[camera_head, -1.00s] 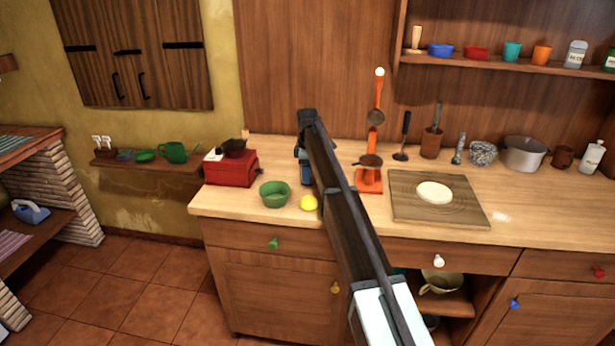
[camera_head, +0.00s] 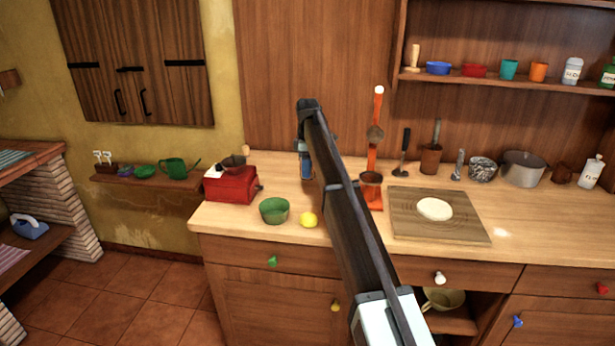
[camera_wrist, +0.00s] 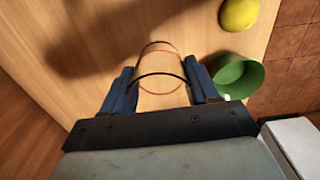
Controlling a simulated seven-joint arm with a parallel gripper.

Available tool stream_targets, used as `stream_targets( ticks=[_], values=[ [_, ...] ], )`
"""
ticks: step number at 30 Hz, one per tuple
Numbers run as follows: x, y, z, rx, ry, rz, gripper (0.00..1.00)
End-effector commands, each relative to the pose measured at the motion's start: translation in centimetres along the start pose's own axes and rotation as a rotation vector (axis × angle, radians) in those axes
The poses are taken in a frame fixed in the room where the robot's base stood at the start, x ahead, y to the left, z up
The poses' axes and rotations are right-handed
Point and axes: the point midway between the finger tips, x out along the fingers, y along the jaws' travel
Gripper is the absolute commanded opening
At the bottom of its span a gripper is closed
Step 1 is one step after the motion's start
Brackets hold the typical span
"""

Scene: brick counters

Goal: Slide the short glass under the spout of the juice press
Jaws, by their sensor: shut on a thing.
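In the wrist view the short glass (camera_wrist: 160,66) is clear, with thin reddish and dark circular edges. It sits between the two blue fingers of my gripper (camera_wrist: 161,78), which is shut on it. In the head view my gripper (camera_head: 307,168) is over the back part of the counter, left of the juice press, and the glass cannot be made out there. The juice press (camera_head: 373,160) is orange and upright, with a white-tipped lever, dark round parts and an orange base. My arm passes in front of its left side. Its spout is not clear.
A yellow lemon (camera_head: 308,219) and a green bowl (camera_head: 274,211) are on the counter in front of my gripper. A red box-shaped appliance (camera_head: 232,184) stands to the left. A board (camera_head: 458,222) with a pale round on it lies right of the press.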

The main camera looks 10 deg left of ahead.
Motion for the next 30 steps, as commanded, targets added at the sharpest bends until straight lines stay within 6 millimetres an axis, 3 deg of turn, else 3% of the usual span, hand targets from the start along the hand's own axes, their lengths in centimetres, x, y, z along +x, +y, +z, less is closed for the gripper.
stream_targets(
  ticks=[5,14,30],
  values=[
    [0.9,0.1,1.1,0.002,-0.001,-0.002,0.26],
    [5.9,0.5,4.4,0.001,-0.001,-0.002,0.26],
    [7.5,0.6,5.5,0.0,0.0,-0.001,0.26]
  ],
)
